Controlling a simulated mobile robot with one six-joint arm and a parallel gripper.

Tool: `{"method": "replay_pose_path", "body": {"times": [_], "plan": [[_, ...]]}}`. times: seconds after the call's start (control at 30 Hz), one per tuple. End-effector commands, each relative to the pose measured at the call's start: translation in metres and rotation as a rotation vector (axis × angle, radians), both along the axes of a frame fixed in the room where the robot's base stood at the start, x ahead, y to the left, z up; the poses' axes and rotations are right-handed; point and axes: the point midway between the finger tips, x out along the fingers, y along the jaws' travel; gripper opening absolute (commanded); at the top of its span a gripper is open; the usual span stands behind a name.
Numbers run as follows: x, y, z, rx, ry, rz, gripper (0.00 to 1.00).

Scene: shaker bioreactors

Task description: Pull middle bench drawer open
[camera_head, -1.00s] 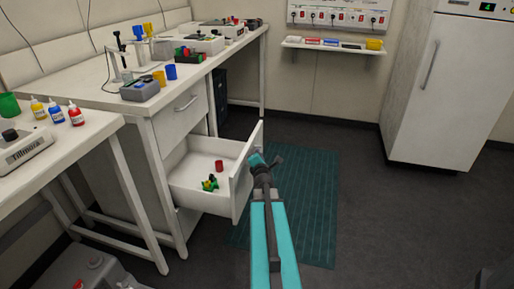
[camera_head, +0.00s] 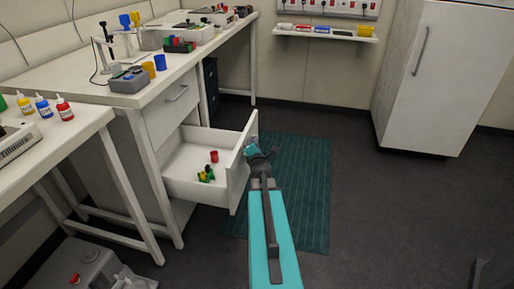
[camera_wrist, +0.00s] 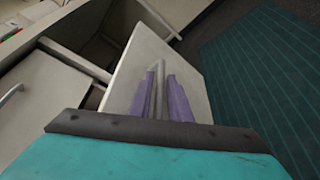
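The middle bench drawer (camera_head: 198,191) stands well pulled out from the white bench cabinet, below a shut drawer (camera_head: 172,112) with a bar handle. Inside the open drawer lie a red cylinder (camera_head: 214,156) and a small green, yellow and dark item (camera_head: 206,175). My gripper (camera_head: 252,148) is at the outer side of the drawer front. In the wrist view, the drawer front (camera_wrist: 190,62) fills the middle, and its grey bar handle (camera_wrist: 160,72) runs between the two purple fingers of my gripper (camera_wrist: 166,98). The fingers appear closed on the handle, with its lower part hidden between them.
A green mat (camera_head: 300,190) lies on the dark floor right of the drawer. A white fridge-like cabinet (camera_head: 440,80) stands at the back right. A second bench (camera_head: 75,135) with bottles is at the left. The floor between mat and cabinet is clear.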

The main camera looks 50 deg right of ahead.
Motion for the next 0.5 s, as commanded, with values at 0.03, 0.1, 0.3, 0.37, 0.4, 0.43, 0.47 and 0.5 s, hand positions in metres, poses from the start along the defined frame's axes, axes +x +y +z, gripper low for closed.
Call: {"method": "replay_pose_path", "body": {"times": [0.03,0.1,0.3,0.37,0.4,0.43,0.47,0.5], "plan": [[-0.001,0.001,0.0,0.0,0.0,0.0,0.17],[-0.002,0.002,0.001,0.0,0.0,0.0,0.17],[-0.011,0.011,0.003,-0.001,0.001,0.0,0.17],[-0.014,0.014,0.004,-0.001,0.001,0.0,0.17],[-0.016,0.016,0.005,-0.001,0.001,0.0,0.17],[-0.018,0.018,0.006,-0.001,0.001,0.0,0.17],[-0.02,0.02,0.006,-0.001,0.0,0.002,0.17],[-0.022,0.023,0.008,0.0,0.0,0.001,0.17]]}}
